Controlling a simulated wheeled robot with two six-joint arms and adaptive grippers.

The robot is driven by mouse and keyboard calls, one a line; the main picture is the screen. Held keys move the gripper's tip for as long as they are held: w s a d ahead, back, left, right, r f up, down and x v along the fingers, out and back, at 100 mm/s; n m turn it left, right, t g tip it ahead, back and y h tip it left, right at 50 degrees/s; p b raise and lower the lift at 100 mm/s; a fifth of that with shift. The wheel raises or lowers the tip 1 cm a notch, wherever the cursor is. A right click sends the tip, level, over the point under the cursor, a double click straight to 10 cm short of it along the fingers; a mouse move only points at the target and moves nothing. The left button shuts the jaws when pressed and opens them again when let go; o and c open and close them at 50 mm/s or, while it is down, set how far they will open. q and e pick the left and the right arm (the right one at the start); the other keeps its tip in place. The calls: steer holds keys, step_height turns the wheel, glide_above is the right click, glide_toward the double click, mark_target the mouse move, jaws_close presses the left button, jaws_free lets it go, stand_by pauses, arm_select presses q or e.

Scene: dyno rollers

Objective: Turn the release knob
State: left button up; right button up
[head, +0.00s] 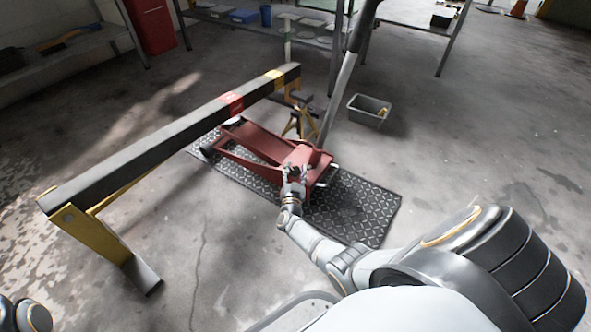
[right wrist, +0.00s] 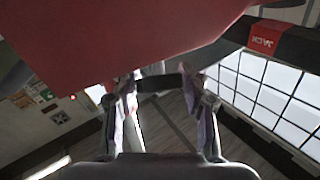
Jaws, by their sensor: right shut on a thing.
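A red floor jack (head: 262,143) stands on a dark tread-plate mat (head: 352,207), with its long grey handle (head: 345,90) rising up and back. My right gripper (head: 293,172) reaches to the near end of the jack. In the right wrist view, the right gripper (right wrist: 168,85) has its two fingers on either side of a small dark piece, apparently the release knob (right wrist: 180,82), and is shut on it. The red jack body (right wrist: 120,40) fills the top left of that view. The head view does not show the knob clearly. My left gripper is out of view.
A long dark beam (head: 150,143) with yellow legs runs beside and over the far end of the jack. A grey bin (head: 357,103) sits on the floor behind the handle. Shelves (head: 310,35) stand at the back. The floor at right is mostly open.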

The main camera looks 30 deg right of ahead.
mark_target(293, 170)
steer(key=shift+w+a, duration=0.1)
steer(key=shift+a, duration=0.3)
steer(key=o, duration=1.1)
steer(key=shift+a, duration=0.1)
steer(key=shift+o, duration=0.2)
steer(key=shift+d, duration=0.2)
steer(key=shift+r, duration=0.6)
step_height(293, 170, up, 9)
steer(key=shift+a+f, duration=0.1)
